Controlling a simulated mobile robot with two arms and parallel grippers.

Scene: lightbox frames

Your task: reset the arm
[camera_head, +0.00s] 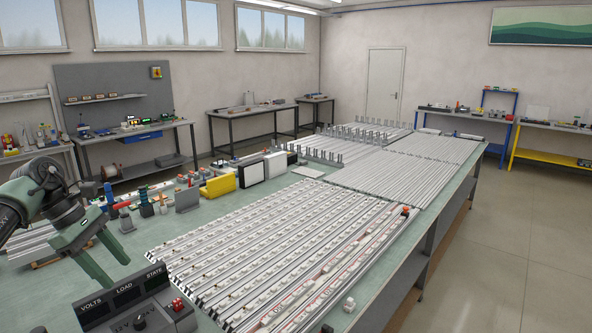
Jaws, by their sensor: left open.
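My left arm comes in from the left edge, and its grey-green gripper (115,272) hangs over the left part of the workbench. The two fingers are apart, with nothing between them, and point down to the right. The gripper is just behind the black control box (138,312) as seen here. I cannot tell whether the fingertips touch anything. My right gripper is not in view.
Long rows of white strips on rails (275,245) fill the middle of the green bench (395,268). Tools, a yellow block (218,185) and a black-framed white box (252,173) stand along its left side. Open floor (510,240) lies to the right.

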